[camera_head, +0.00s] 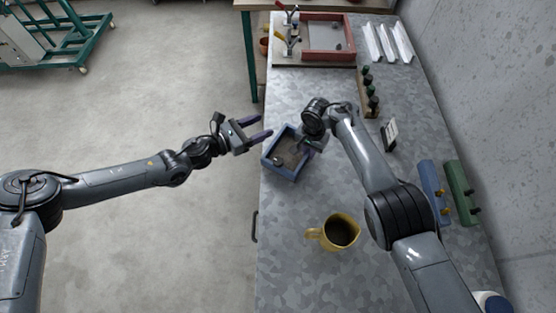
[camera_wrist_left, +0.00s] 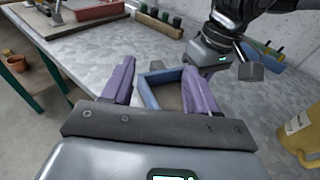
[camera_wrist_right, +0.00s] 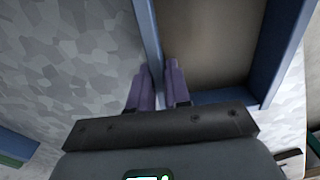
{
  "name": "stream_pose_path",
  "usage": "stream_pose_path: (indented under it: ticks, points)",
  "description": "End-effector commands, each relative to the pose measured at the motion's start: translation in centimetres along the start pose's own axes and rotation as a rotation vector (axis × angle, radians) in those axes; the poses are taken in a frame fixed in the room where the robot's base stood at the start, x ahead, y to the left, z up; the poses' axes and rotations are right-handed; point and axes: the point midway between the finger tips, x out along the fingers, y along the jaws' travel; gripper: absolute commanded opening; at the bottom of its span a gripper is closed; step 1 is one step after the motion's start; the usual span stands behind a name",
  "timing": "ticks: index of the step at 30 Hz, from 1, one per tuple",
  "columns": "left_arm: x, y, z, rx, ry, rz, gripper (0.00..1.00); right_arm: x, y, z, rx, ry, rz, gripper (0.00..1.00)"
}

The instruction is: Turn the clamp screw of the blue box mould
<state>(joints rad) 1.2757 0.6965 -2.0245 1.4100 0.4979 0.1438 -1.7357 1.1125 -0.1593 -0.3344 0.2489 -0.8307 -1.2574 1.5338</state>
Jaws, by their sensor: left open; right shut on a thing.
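The blue box mould (camera_head: 288,172) lies on the table near its left edge, open at the top. Its rim also shows in the left wrist view (camera_wrist_left: 149,92) and the right wrist view (camera_wrist_right: 284,40). A small grey knob (camera_head: 278,161) sits at its left side; I cannot tell if it is the clamp screw. My right gripper (camera_wrist_right: 161,68) is shut on a wall of the mould, one finger on each side. My left gripper (camera_head: 263,126) is open and empty, just left of the mould, apart from it. Its fingers frame the mould in the left wrist view (camera_wrist_left: 158,72).
A yellow jug (camera_head: 340,232) stands in front of the mould. A red mould (camera_head: 328,52) is at the back, with white angle pieces (camera_head: 390,42) beside it. A bottle rack (camera_head: 367,95), a small sign (camera_head: 389,134), and blue (camera_head: 434,190) and green (camera_head: 461,190) blocks stand right.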

Motion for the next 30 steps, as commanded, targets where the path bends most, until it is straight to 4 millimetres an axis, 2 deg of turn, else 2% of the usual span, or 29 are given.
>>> stream_pose_path:
  ticks: [1, 9, 12, 17, 23, 30]
  points:
    - [-1.6, -1.1, -1.6, -0.053, -0.039, 0.034, 0.59, -0.1, -0.1, -0.1, 0.0, 0.002, -0.002, 0.0]
    - [-6.5, -7.6, -6.6, -0.064, -0.132, 0.124, 0.59, -0.1, -0.1, 0.0, 0.0, 0.001, -0.001, 0.0]
    - [-7.7, -9.4, -7.6, -0.05, -0.141, 0.147, 0.59, -0.1, -0.1, 0.0, 0.0, 0.001, -0.001, 0.0]
    - [-9.2, -11.0, -8.6, -0.036, -0.146, 0.179, 0.59, -0.1, -0.1, 0.0, 0.0, 0.001, -0.001, 0.0]
    - [-8.8, -11.5, -8.8, -0.027, -0.15, 0.191, 0.59, -0.1, -0.1, 0.0, 0.0, 0.001, -0.001, 0.0]
    - [-5.3, -10.9, -8.2, -0.025, -0.151, 0.19, 0.59, -0.1, -0.1, 0.0, 0.0, 0.001, -0.001, 0.0]
